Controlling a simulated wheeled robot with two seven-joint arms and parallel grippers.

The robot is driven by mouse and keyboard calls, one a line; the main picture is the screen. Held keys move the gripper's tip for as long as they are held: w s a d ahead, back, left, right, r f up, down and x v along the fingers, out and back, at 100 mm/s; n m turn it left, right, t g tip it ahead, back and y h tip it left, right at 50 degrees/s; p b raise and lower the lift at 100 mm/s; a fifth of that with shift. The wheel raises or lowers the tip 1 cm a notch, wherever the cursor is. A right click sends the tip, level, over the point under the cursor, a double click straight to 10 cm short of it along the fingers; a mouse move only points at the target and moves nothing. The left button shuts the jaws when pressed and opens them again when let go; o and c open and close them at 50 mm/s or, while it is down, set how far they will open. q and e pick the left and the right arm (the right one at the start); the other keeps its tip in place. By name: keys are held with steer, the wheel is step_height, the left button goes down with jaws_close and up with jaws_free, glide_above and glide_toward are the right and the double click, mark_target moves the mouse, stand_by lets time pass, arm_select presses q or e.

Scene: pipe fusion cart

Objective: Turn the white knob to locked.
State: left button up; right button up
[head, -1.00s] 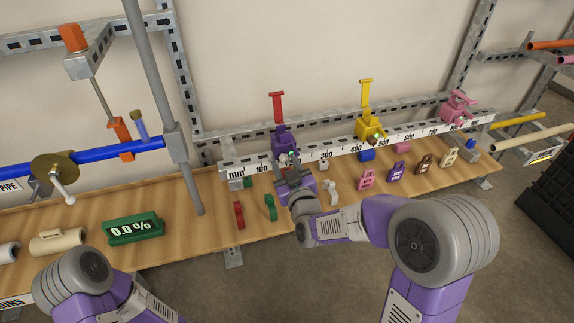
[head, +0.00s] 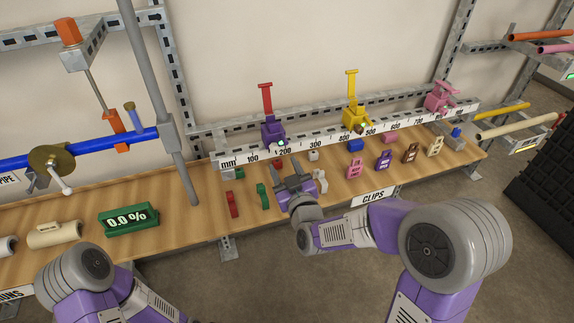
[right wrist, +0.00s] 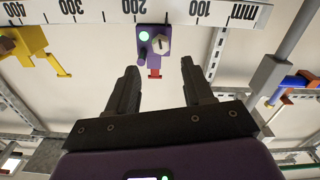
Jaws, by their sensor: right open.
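The white knob (right wrist: 162,46) sits on the face of a purple clamp block on the ruler rail, beside a lit green light (right wrist: 144,36). It carries a short dark mark. The purple block (head: 271,131) also shows in the head view, with a red handle (head: 266,98) standing above it. My right gripper (head: 291,170) is open and empty, in front of and below the block. In the right wrist view its two fingers (right wrist: 158,72) point toward the knob, with a gap between them and the knob. My left gripper is out of view; only my left arm shows.
The ruler rail (head: 330,136) runs along the back of the wooden bench. A yellow clamp (head: 354,117) and a pink clamp (head: 438,97) stand farther right on it. Green and red clips (head: 232,205) lie left of my right gripper, other clips to its right.

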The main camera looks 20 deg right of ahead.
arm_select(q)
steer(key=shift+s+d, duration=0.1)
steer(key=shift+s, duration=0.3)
arm_select(e)
steer(key=shift+s+a, duration=0.2)
steer(key=shift+s, duration=0.55)
steer(key=shift+c, duration=0.3)
